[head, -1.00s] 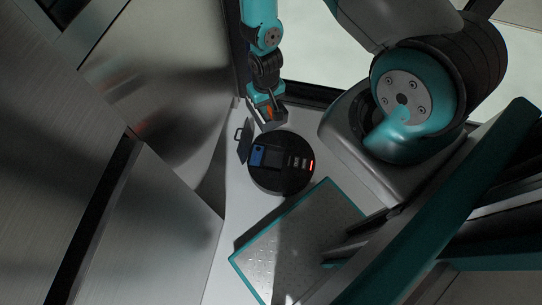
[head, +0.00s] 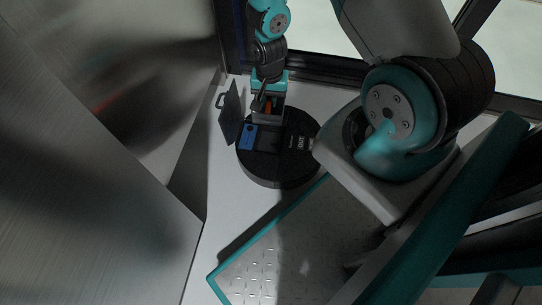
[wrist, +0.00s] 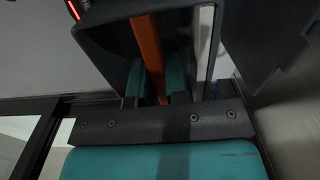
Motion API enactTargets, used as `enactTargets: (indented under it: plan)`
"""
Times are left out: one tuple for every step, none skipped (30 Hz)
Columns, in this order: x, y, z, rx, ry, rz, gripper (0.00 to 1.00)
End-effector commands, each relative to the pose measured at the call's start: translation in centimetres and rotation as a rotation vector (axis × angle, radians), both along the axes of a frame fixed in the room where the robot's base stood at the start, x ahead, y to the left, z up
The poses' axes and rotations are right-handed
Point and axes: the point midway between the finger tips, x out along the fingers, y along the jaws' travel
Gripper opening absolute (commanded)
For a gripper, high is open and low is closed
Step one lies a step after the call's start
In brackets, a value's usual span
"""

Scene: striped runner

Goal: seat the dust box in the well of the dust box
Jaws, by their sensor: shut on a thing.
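The dust box (head: 267,117) is a dark grey open-topped box with an orange rib (wrist: 147,48) inside. My gripper (head: 264,92) is shut on this rib, and its teal fingers show on both sides of it in the wrist view. The round black robot vacuum (head: 278,165) lies on the pale floor. In the head view the box overlaps the vacuum's upper edge, beside a blue patch (head: 249,137) on its top. I cannot tell whether the box touches the vacuum. The well is not clearly visible; the box may cover part of it.
A dark panel with a loop handle (head: 230,112) stands left of the vacuum. A teal-edged metal tread plate (head: 265,270) is in front. Large brushed-metal faces (head: 80,160) close off the left. A strip of pale floor (head: 190,250) is clear between them.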

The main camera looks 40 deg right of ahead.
Motion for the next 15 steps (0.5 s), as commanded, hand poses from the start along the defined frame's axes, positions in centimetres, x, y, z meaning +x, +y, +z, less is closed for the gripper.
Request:
enactTargets:
  plan:
    - [0.0,-0.2,-1.7,-0.001,-0.001,-0.018,0.0]
    - [0.0,-0.2,-2.0,-0.001,-0.001,-0.028,0.0]
    - [0.0,-0.3,-2.3,-0.001,-0.001,-0.039,0.0]
    - [0.0,-0.4,-2.4,-0.001,0.0,-0.045,0.0]
    - [0.0,-0.4,-2.5,-0.001,0.0,-0.051,0.0]
    - [0.0,-0.4,-2.7,-0.001,0.0,-0.057,0.0]
    - [0.0,-0.5,-2.9,-0.001,0.0,-0.06,0.0]
    - [0.0,-0.5,-3.3,-0.001,0.001,-0.062,0.0]
    - [0.0,-0.5,-4.0,-0.001,0.002,-0.064,0.0]
    - [0.0,-0.5,-4.6,-0.001,0.002,-0.064,0.0]
    - [0.0,-0.5,-5.3,-0.001,0.002,-0.064,0.0]
    - [0.0,-0.5,-6.4,-0.001,0.002,-0.064,0.0]
    - [0.0,-0.5,-7.3,-0.001,0.002,-0.064,0.0]
    - [-0.1,-0.5,-8.3,-0.001,0.003,-0.063,0.0]
    - [-0.1,-0.4,-9.5,-0.001,0.004,-0.063,0.0]
